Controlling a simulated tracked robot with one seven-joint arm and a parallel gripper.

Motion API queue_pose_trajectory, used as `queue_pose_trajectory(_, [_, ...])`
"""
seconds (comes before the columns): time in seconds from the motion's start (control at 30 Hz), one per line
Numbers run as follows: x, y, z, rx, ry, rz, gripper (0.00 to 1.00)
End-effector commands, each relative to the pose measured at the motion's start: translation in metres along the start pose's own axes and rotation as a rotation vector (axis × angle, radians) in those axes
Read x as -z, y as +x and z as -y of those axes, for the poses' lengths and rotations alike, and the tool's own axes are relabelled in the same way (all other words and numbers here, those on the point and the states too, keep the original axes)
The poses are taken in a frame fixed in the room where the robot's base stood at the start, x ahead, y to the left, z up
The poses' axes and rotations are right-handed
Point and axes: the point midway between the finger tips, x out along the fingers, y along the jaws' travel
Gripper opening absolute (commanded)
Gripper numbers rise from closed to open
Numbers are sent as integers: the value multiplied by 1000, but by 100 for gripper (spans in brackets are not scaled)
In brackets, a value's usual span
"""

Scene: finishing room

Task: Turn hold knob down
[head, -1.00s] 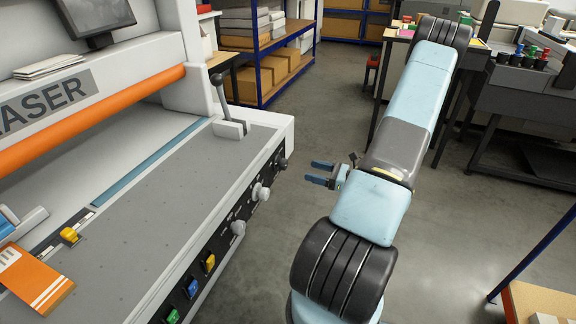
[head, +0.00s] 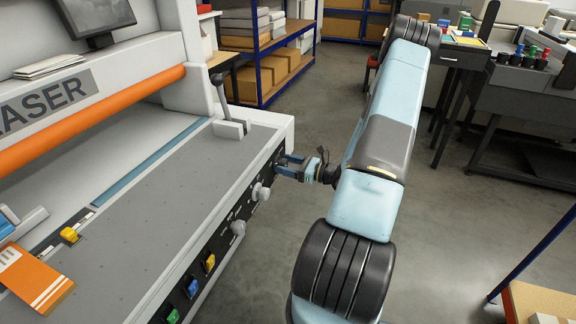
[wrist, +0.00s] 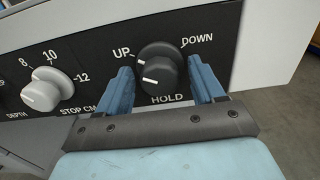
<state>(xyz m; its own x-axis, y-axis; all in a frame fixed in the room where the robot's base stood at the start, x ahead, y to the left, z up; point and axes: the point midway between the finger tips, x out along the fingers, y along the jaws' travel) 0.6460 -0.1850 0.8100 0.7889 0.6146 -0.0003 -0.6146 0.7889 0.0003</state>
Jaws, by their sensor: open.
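The hold knob (wrist: 160,68) is a dark round knob with white marks on a black panel in the wrist view. "UP" is printed at its upper left, "DOWN" at its upper right and "HOLD" below. Its white pointer line lies on the left side, toward UP. My gripper (wrist: 166,85) is open, with one blue finger on each side of the knob. I cannot tell whether the fingers touch it. In the head view my gripper (head: 282,166) is at the machine's front panel and its fingers hide most of the knob.
A white depth stop knob (wrist: 47,90) is left of the hold knob. In the head view another pale knob (head: 238,228) and coloured switches (head: 192,287) sit lower on the panel. A lever (head: 222,105) stands on the machine's corner. The floor (head: 440,230) right of my arm is clear.

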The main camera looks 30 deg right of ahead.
Motion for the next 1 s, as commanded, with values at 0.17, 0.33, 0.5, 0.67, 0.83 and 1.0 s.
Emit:
queue_pose_trajectory(0.17, [0, 0, 0, 0, 0, 0, 57])
queue_pose_trajectory(0.33, [0, 0, 0, 0, 0, 0, 41])
queue_pose_trajectory(0.5, [0, 0, 0, 1, 0, 0, 25])
queue_pose_trajectory(0.67, [0, 0, 1, 1, 0, 0, 14])
queue_pose_trajectory(0.83, [0, -1, 1, 1, 14, 0, 14])
queue_pose_trajectory(1.0, [0, -1, 1, 2, 71, 0, 14])
